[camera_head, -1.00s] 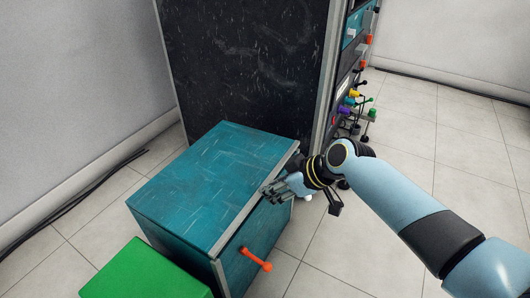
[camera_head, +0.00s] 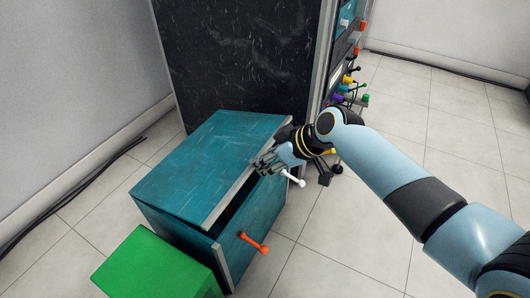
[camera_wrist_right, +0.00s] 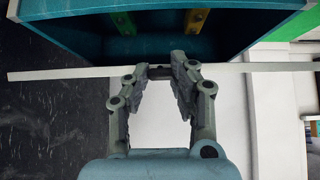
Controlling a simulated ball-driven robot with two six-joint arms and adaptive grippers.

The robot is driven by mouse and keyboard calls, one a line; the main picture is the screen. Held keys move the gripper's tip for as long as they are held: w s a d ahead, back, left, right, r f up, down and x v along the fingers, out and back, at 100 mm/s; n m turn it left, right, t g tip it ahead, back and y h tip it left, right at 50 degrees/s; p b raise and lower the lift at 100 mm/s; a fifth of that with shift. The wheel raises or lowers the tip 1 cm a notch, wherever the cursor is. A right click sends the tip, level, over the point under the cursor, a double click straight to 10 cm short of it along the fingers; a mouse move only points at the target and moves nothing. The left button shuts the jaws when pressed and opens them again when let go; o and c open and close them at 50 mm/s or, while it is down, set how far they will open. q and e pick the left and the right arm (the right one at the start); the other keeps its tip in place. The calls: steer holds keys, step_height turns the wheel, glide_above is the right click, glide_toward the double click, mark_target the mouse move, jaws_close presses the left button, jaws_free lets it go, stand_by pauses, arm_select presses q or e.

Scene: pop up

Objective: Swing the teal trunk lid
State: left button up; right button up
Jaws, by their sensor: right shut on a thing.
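The teal trunk (camera_head: 262,208) stands on the floor in front of the dark panel. Its teal lid (camera_head: 215,160) is tilted up a little at the front, with a dark gap under its grey front edge. My right gripper (camera_head: 264,165) is at the right part of that front edge. In the right wrist view its fingertips (camera_wrist_right: 160,72) close on the lid's pale edge strip, and the trunk's teal inside (camera_wrist_right: 170,40) shows beyond. An orange handle (camera_head: 253,243) is on the trunk's front. A white handle (camera_head: 292,178) shows below my gripper. My left gripper is out of view.
A green box (camera_head: 150,265) stands close in front of the trunk at the left. The tall dark panel (camera_head: 240,60) is right behind the trunk. Coloured knobs and levers (camera_head: 347,90) are on its right side. The tiled floor (camera_head: 340,240) at the right is clear.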

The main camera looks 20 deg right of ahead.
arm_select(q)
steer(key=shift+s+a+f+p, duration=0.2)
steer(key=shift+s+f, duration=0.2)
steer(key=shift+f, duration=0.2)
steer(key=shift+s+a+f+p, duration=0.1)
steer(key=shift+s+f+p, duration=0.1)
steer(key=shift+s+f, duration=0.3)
arm_select(e)
steer(key=shift+w+r, duration=0.1)
steer(key=shift+r, duration=0.55)
arm_select(q)
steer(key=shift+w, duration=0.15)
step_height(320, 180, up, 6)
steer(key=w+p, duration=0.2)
steer(key=p, duration=0.3)
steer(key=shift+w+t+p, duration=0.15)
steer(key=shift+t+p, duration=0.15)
steer(key=shift+p, duration=0.05)
arm_select(e)
steer(key=w+a+r, duration=0.2)
steer(key=w+r, duration=0.1)
steer(key=r, duration=0.5)
steer(key=shift+w+a, duration=0.2)
steer(key=shift+a, duration=0.1)
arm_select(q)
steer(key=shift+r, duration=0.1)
